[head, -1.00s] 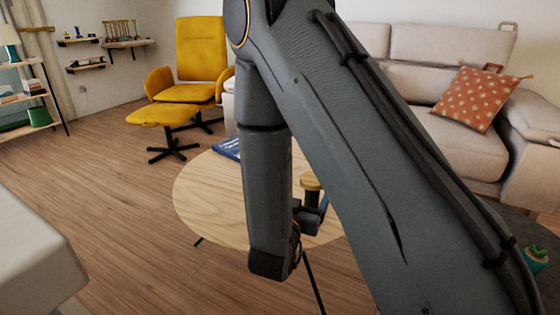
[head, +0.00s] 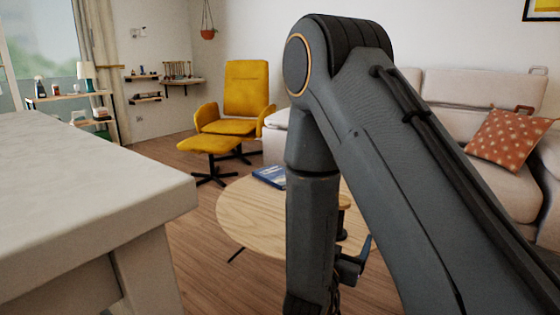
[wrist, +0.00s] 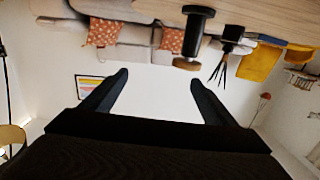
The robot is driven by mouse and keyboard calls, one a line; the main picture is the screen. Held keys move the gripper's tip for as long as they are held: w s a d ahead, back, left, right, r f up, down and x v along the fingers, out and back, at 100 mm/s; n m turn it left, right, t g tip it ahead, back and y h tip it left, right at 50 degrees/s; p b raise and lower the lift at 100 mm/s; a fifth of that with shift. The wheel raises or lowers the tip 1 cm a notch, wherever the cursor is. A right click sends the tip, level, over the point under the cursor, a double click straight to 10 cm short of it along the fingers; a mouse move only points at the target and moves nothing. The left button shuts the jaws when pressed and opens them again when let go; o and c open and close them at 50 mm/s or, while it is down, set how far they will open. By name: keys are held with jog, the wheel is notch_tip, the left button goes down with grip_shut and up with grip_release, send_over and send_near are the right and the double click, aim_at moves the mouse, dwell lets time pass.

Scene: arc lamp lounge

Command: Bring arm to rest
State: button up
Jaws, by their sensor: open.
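My arm (head: 400,170) rises from the lower right of the head view to a round elbow joint, then its forearm hangs down in front of the round wooden table. The gripper end is low in that view, partly hidden behind the forearm and cut by the bottom edge. In the wrist view my gripper (wrist: 158,82) is open, with two dark fingers apart and nothing between them. That view is upside down and looks across the room.
A round wooden table (head: 250,215) stands behind the forearm. It bears a blue book (head: 269,176) and a dark, wood-ended grinder-like object (wrist: 197,30). A pale counter (head: 90,170) fills the left. A yellow armchair (head: 246,88) and sofa (head: 455,90) stand behind. Wood floor shows between.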

jog(key=s+a+f+n+g+y, duration=0.1)
jog(key=s+a+n+g+y, duration=0.15)
jog(key=a+y, duration=0.45)
jog(key=s+a+f+n+g+y, duration=0.1)
jog(key=s+a+n+g+y, duration=0.15)
jog(key=a, duration=0.95)
jog(key=s+a+r+n+g+y, duration=0.1)
jog(key=s+a+r+n+g, duration=0.2)
jog(key=s, duration=0.7)
jog(key=s+a+n+g+y, duration=0.1)
jog(key=s+n+g, duration=0.3)
jog(key=s, duration=0.7)
jog(key=s+d+r+g+h, duration=0.2)
jog(key=s+d+r+g, duration=0.1)
jog(key=s+d, duration=0.15)
jog(key=d+r+m+p, duration=0.3)
jog(key=d+r+p, duration=0.7)
jog(key=r+p, duration=0.3)
jog(key=s+d+r+m+p, duration=0.1)
jog(key=d+r+m+p, duration=0.2)
jog(key=d+r+p, duration=0.7)
notch_tip(320, 180, up, 3)
jog(key=p, duration=0.7)
jog(key=shift+d+f+h, duration=0.15)
jog(key=shift+d+h, duration=0.05)
jog(key=shift+h, duration=0.15)
